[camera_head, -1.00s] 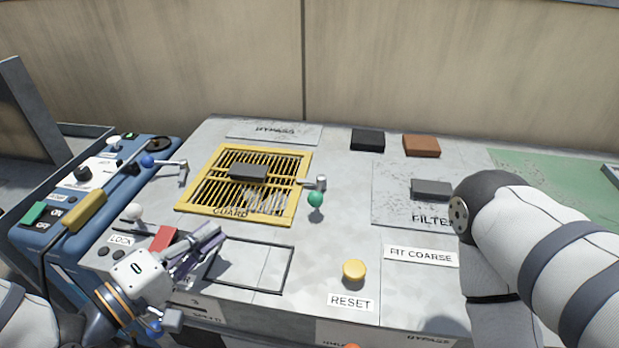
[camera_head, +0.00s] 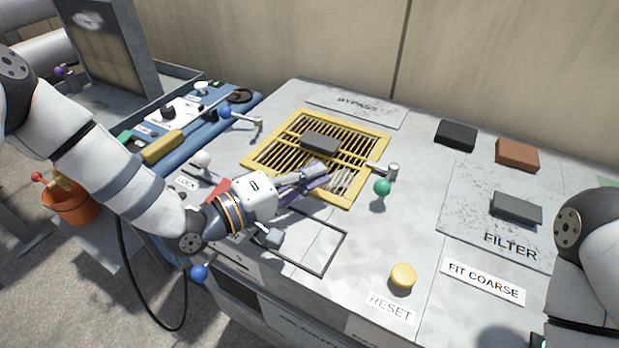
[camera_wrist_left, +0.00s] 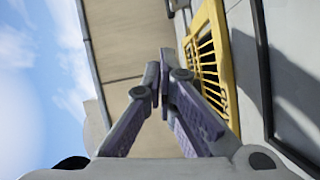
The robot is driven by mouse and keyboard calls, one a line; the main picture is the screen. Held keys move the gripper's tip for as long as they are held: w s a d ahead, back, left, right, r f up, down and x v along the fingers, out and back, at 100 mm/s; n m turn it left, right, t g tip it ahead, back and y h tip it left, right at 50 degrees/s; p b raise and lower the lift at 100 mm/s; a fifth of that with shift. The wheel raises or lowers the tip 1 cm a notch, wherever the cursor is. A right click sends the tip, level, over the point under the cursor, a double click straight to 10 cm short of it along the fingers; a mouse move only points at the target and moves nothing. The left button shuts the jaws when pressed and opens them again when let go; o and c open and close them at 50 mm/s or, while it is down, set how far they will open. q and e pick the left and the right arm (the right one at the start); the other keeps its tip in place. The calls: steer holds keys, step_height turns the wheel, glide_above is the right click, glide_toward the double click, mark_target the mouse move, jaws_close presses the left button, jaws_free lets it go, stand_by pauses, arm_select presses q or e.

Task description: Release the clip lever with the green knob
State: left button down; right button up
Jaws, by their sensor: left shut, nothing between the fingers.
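The green knob (camera_head: 382,187) is on the end of the grey clip lever (camera_head: 380,169), at the right edge of the yellow guard grille (camera_head: 268,142). The lever's arm reaches over the guard's right bar. My left gripper (camera_head: 324,171) is shut and empty. In the head view it overlaps the near part of the guard, left of the green knob and apart from it. In the left wrist view, its fingertips (camera_wrist_left: 164,78) meet beside the yellow guard frame (camera_wrist_left: 216,50), and the green knob does not show. My right gripper is out of view.
A yellow RESET button (camera_head: 403,278) stands nearer the front. A filter panel (camera_head: 478,210) lies right of the knob, with my right arm at the far right. A blue-knobbed lever (camera_head: 225,112) and a white knob (camera_head: 201,158) are on the left. The deck around the green knob is clear.

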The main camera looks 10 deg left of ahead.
arm_select(q)
steer(key=x, duration=0.6)
steer(key=shift+s, duration=0.1)
steer(key=shift+s+d+f, duration=0.1)
steer(key=shift+s+d, duration=0.3)
steer(key=shift+d, duration=0.15)
steer(key=shift+s+d, duration=0.35)
steer(key=shift+d, duration=0.2)
steer(key=shift+s+d+f, duration=0.25)
steer(key=shift+s+d, duration=0.05)
steer(key=shift+d, duration=0.15)
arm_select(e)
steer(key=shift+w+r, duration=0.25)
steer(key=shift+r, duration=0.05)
